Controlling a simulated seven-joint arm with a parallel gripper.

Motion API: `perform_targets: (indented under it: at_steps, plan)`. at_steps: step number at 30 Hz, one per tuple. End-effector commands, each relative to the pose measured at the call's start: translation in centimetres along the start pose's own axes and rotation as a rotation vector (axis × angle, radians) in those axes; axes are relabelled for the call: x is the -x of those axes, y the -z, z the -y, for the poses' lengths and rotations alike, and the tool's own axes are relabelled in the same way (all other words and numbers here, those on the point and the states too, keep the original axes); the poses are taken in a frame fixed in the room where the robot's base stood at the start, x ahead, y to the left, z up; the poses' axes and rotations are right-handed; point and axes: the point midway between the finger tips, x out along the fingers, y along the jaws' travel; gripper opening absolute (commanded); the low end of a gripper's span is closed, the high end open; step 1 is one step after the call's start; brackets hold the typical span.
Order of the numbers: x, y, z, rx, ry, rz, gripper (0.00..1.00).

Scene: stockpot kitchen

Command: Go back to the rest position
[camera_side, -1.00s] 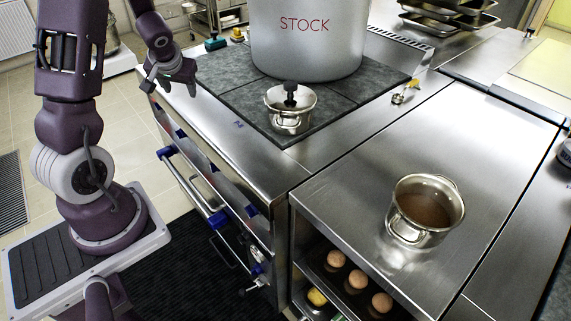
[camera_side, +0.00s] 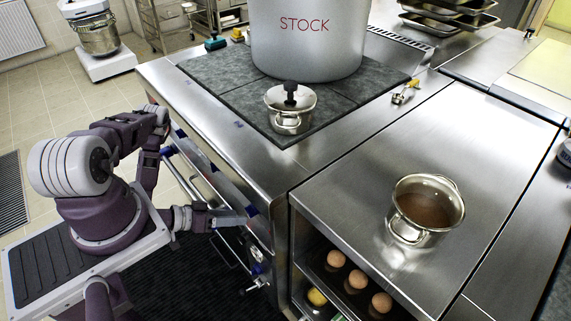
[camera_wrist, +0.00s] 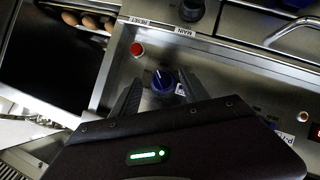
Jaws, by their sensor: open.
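My gripper (camera_side: 232,218) is low in front of the stove's front panel in the side view, below the worktop edge. In the wrist view my gripper (camera_wrist: 157,88) has its two dark fingers apart, with a blue knob (camera_wrist: 163,82) of the panel seen between them. Nothing is held. I cannot tell whether the fingers touch the panel.
An open pot of brown liquid (camera_side: 425,210) stands on the right counter. Eggs (camera_side: 357,279) lie on a shelf below. The panel's handles and knobs are close to my gripper.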

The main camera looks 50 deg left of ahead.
Motion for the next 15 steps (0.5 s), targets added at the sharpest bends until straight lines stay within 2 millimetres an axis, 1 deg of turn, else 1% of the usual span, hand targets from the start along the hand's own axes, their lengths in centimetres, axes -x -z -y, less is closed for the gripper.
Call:
perform_targets:
  at_steps: [5, 12, 15]
  plan:
    - [-1.1, 0.7, -0.1, -0.005, -0.002, -0.007, 0.53]
    - [-3.8, 2.4, -0.1, -0.004, -0.002, -0.005, 0.53]
    - [-4.2, 2.6, -0.1, -0.002, -0.001, -0.005, 0.53]
